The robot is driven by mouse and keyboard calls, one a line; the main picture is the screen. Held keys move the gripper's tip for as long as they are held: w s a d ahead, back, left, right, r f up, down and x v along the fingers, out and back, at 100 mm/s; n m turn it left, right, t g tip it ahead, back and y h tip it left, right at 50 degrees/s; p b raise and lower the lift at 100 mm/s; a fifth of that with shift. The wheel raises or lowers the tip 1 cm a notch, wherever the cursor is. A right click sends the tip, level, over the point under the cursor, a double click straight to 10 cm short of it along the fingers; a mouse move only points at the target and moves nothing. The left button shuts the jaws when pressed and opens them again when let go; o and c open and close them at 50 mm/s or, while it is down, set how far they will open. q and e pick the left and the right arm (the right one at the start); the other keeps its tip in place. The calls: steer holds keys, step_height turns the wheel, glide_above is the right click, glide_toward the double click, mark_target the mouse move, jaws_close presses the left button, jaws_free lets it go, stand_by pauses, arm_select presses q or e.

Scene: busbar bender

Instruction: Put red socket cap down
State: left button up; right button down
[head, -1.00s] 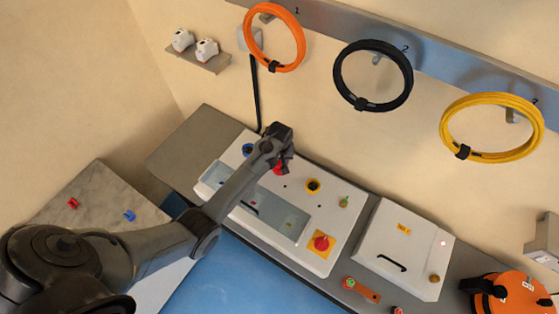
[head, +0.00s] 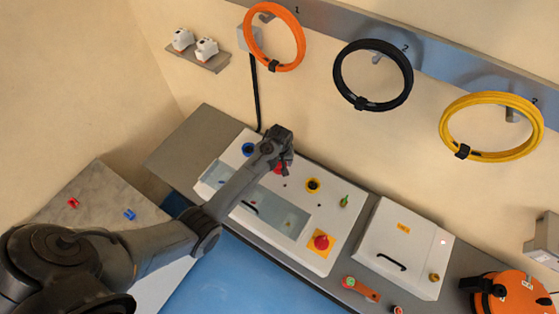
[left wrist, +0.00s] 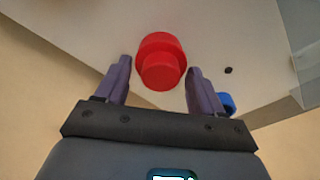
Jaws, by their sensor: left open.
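The red socket cap (left wrist: 161,62) shows in the left wrist view as a stepped round piece against the pale panel, between the fingertips of my left gripper (left wrist: 162,75). The fingers stand apart, with a visible gap on each side of it. In the head view my left gripper (head: 284,169) is over the upper part of the white machine panel (head: 297,180) and mostly covers the red cap (head: 277,169). A blue socket cap (head: 249,149) sits on the panel to its left and partly shows behind a finger in the left wrist view (left wrist: 227,101). My right gripper is out of view.
A yellow-ringed black knob (head: 313,186), a green-tipped part (head: 344,201) and a red emergency stop (head: 321,242) stand on the panel. A clear cover (head: 270,212) lies below my forearm. A white box (head: 404,250) stands at right. Red (head: 73,203) and blue (head: 130,215) pieces lie on the left table.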

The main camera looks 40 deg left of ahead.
mark_target(280, 166)
arm_select(q)
steer(key=shift+r, duration=0.1)
step_height(280, 166, up, 12)
steer(key=s, duration=0.1)
steer(key=s+d+m+t, duration=0.1)
steer(key=s+d+m, duration=0.2)
steer(key=s, duration=0.5)
steer(key=s+d+r+m, duration=0.1)
steer(key=s+d+m, duration=0.2)
steer(key=s, duration=0.6)
steer(key=s+d+r+m+t+h, duration=0.1)
steer(key=s+d+m, duration=0.3)
steer(key=s, duration=0.5)
steer(key=shift+s+d+t, duration=0.2)
steer(key=shift+d+t, duration=0.1)
steer(key=shift+d, duration=0.95)
steer(key=shift+r, duration=0.1)
step_height(280, 166, up, 4)
steer(key=p, duration=0.4)
steer(key=shift+r, duration=0.1)
